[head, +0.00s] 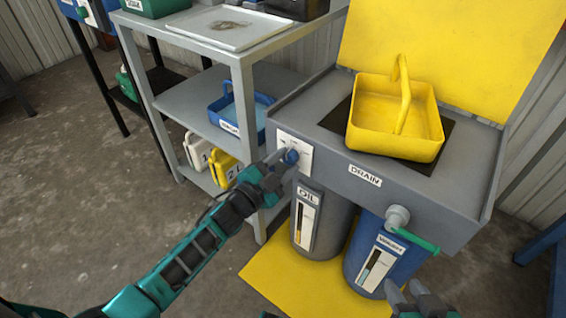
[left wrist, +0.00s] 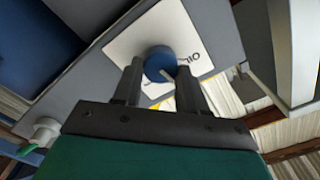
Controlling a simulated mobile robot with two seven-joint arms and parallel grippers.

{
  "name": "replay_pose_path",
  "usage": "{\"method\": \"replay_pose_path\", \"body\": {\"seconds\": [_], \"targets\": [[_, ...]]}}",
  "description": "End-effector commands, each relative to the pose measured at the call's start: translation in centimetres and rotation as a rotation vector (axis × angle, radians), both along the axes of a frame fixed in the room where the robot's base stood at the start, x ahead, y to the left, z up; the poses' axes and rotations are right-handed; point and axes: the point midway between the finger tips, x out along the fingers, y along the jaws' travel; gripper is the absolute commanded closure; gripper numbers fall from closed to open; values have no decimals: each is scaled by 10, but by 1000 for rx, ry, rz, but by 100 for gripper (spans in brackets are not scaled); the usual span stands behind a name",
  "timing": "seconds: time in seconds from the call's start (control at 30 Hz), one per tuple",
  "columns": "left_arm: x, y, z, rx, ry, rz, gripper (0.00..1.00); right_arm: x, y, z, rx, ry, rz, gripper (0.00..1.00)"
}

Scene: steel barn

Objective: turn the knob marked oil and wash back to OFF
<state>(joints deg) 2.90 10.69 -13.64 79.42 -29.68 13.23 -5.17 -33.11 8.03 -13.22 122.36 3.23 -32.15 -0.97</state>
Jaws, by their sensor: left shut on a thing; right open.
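A blue round knob (head: 291,157) sits on a white plate (head: 303,150) on the front left of a grey drain bench. My left gripper (head: 281,162) reaches it from the left and is shut on the knob. In the left wrist view the knob (left wrist: 159,63) is between the two fingers (left wrist: 158,76). A pale pointer mark shows on its lower right edge, towards one finger. Upside-down lettering, apparently OIL, is on the plate to the right; other lettering is hidden. My right gripper (head: 422,292) is open and empty at the bottom right of the head view.
A yellow basket (head: 395,125) stands on the bench top, marked DRAIN. Below are a grey OIL container (head: 325,228), a blue container (head: 385,250) and a valve with a green handle (head: 416,240). A grey shelf (head: 243,85) with a blue tray stands left.

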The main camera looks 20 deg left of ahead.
Motion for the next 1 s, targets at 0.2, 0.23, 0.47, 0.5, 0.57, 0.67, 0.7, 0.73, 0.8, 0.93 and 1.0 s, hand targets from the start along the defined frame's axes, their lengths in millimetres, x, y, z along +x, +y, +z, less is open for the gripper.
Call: {"method": "replay_pose_path", "body": {"seconds": [0.2, 0.23, 0.47, 0.5, 0.57, 0.67, 0.7, 0.73, 0.8, 0.93, 1.0], "targets": [[-1, -1, -1, 108, -39, 0, 89, 0, 0, -1, -2, 3, 1, 59], [-1, -1, -1, 118, -43, 0, 89, 0, 0, -1, -2, 4, 1, 59], [-1, -1, -1, 170, -62, 0, 89, 1, 0, -1, -1, 2, 1, 59], [-1, -1, -1, 174, -63, 0, 89, 1, 0, 0, -1, 1, 1, 59], [-1, -1, -1, 177, -64, 0, 89, 1, 0, 0, -1, 0, 1, 59], [-1, -1, -1, 180, -65, 0, 89, 1, 0, 0, -1, 0, 1, 59], [-1, -1, -1, 180, -65, 0, 89, 1, 0, 0, -1, 0, 1, 59], [-1, -1, -1, 180, -65, 0, 89, 1, 0, 0, -1, -1, 1, 59], [-1, -1, -1, 180, -65, 0, 89, 1, 0, 1, -1, -1, 1, 59], [-1, -1, -1, 179, -65, 0, 89, 1, 0, 1, -1, -1, 1, 59], [-1, -1, -1, 179, -65, 0, 52, 1, 0, 1, 0, -2, 0, 59]]}}
